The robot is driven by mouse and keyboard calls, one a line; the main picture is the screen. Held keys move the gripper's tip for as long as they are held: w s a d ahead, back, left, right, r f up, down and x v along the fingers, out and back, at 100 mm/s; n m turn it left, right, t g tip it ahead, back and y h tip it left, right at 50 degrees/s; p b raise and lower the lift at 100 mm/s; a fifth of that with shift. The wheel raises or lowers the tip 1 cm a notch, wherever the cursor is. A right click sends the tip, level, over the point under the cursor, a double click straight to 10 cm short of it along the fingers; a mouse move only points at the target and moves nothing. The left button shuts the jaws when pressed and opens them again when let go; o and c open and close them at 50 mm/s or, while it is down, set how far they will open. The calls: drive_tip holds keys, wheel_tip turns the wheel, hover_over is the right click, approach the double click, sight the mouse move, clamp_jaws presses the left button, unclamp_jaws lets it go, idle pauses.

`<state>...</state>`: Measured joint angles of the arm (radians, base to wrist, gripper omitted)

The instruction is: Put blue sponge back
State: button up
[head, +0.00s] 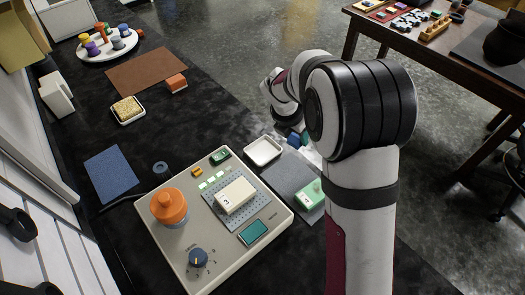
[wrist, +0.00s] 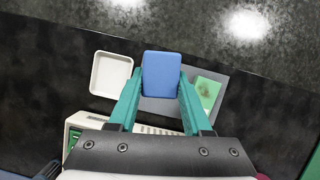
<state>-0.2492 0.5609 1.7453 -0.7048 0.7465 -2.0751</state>
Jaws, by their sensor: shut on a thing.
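The blue sponge (wrist: 162,75) is between the two teal fingers of my gripper (wrist: 160,90) in the wrist view, and the gripper is shut on it. In the head view only a small part of the blue sponge (head: 293,138) shows beside my arm, which hides most of the gripper. An empty white tray (head: 263,151) lies just left of the sponge in the wrist view (wrist: 97,88). Behind the sponge is a grey mat (head: 284,176). How high the sponge is above the surface is hard to tell.
A green item (head: 310,192) lies at the mat's near end. A control box (head: 196,252) with an orange knob (head: 168,205) and a white block (head: 236,196) stands beside the mat. A tray with a yellow sponge (head: 127,109), an orange block (head: 176,83) and a blue cloth (head: 110,173) lie farther left.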

drive_tip(key=shift+w+d+n+y, duration=0.4)
drive_tip(key=shift+w+d+n, duration=0.15)
drive_tip(key=shift+d+n, duration=0.45)
drive_tip(key=shift+w+a+f+n, duration=0.15)
drive_tip(key=shift+a+n, duration=0.1)
drive_tip(key=shift+n, duration=0.05)
drive_tip(key=w+a+f, duration=0.1)
drive_tip(key=a+f, duration=0.1)
drive_tip(key=a, duration=0.1)
drive_tip(key=a+f, duration=0.2)
drive_tip(key=a, duration=0.1)
drive_tip(key=w+a+f, duration=0.1)
drive_tip(key=a+f, duration=0.1)
drive_tip(key=a, duration=0.2)
drive_tip(key=shift+w+f, duration=0.2)
drive_tip(key=shift+w, duration=0.15)
drive_tip(key=shift+w+a+f, duration=0.1)
drive_tip(key=shift+a+f, duration=0.15)
drive_tip(key=shift+f, duration=0.85)
drive_tip(key=shift+a+f, duration=0.2)
drive_tip(key=shift+f, duration=0.9)
drive_tip(key=o, duration=0.9)
drive_tip(key=shift+f, duration=0.1)
